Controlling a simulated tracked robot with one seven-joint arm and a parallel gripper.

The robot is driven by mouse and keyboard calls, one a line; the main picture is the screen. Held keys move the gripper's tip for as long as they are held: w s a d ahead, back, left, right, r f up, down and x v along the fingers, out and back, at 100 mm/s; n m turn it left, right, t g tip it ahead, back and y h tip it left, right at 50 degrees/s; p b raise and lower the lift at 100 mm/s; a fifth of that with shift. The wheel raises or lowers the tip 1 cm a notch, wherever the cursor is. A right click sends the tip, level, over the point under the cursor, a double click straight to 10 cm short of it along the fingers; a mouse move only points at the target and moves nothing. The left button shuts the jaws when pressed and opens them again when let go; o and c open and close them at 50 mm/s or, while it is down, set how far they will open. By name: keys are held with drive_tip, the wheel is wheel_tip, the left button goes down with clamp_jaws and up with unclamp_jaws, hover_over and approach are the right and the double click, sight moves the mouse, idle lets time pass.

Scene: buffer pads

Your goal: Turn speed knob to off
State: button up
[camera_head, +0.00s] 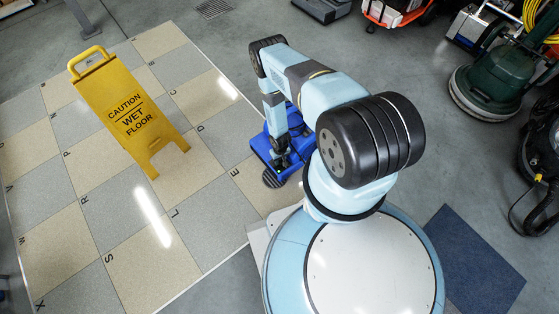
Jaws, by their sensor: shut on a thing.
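A blue unit (262,146) sits low beside the checkered tiles, near the middle of the view, partly covered by my arm. My gripper (281,163) points down over its top. The gripper is shut on a small dark thing there, which appears to be the speed knob. The fingers hide most of it, so its setting and any markings cannot be read. A dark ribbed round part (272,180) shows at the unit's near edge.
A yellow wet-floor sign (128,108) stands on lettered tiles (95,225) to the left. A green floor machine (497,82) and black equipment (545,150) stand at the right. A dark blue mat (475,262) lies at lower right. Grey floor between is clear.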

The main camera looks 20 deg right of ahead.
sight(280, 161)
drive_tip(key=n, duration=0.6)
drive_tip(key=shift+n, duration=0.4)
idle(0.3)
drive_tip(key=o, duration=1)
drive_tip(key=shift+o, duration=0.2)
wheel_tip(280, 161, up, 14)
drive_tip(key=shift+f, duration=0.2)
idle(0.4)
